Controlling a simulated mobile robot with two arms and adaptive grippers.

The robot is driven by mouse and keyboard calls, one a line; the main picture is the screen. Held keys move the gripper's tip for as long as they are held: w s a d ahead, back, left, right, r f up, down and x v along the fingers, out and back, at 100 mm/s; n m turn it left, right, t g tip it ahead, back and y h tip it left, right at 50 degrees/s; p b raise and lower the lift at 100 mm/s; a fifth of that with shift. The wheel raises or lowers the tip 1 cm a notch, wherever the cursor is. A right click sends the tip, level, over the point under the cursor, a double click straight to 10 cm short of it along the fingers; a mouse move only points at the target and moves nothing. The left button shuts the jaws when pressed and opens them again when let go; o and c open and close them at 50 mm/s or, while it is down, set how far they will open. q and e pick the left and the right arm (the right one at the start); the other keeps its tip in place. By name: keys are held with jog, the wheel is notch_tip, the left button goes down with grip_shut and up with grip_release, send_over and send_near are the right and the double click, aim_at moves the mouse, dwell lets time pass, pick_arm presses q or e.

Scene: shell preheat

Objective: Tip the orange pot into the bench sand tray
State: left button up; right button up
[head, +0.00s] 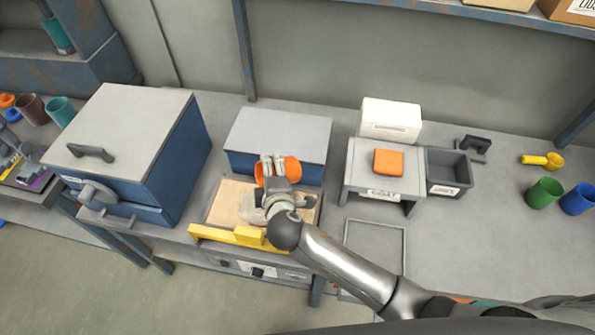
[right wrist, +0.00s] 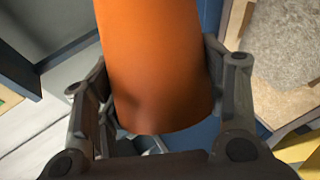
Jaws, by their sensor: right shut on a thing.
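The orange pot (head: 292,169) is held by my right gripper (head: 275,168) above the back part of the bench sand tray (head: 219,205). In the right wrist view the pot (right wrist: 155,60) fills the space between the two fingers, which press on its sides. The pot looks tilted, and its inside is hidden. The tray has a pale bed with a grey heap (head: 252,208) in it, partly behind my gripper. The tray bed also shows at the right of the right wrist view (right wrist: 290,104). My left gripper is not in view.
A blue box with a grey lid (head: 283,130) stands behind the tray. A large blue kiln-like box (head: 125,130) stands left. A small stand with an orange block (head: 388,162) and a grey bin (head: 450,172) are right. Green (head: 544,193) and blue (head: 577,199) pots stand far right.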

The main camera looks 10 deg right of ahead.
jog(key=shift+r+m+g+y, duration=0.35)
jog(key=shift+m+g+y, duration=0.15)
jog(key=shift+m+y, duration=0.15)
jog(key=shift+d+m+y, duration=0.15)
jog(key=shift+m+y, duration=0.1)
jog(key=shift+m, duration=0.1)
jog(key=shift+w+d+f+m+g+y+b, duration=0.15)
jog(key=shift+m+g+y+b, duration=0.4)
jog(key=shift+m+y, duration=0.3)
jog(key=shift+m+y+b, duration=0.55)
jog(key=shift+b, duration=0.35)
jog(key=shift+r+m+g+y+p, duration=0.3)
jog(key=shift+r+p, duration=0.1)
jog(key=shift+p, duration=0.1)
jog(key=shift+m+y, duration=0.3)
jog(key=shift+a+m+y, duration=0.2)
jog(key=shift+m+y, duration=0.3)
jog(key=shift+y, duration=0.1)
jog(key=shift+a+r+m+y+b, duration=0.15)
jog(key=shift+m+y+b, duration=0.35)
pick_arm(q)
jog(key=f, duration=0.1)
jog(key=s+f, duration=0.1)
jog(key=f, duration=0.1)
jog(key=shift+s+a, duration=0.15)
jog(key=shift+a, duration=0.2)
pick_arm(e)
jog(key=shift+r+g, duration=0.1)
jog(key=shift+g, duration=0.15)
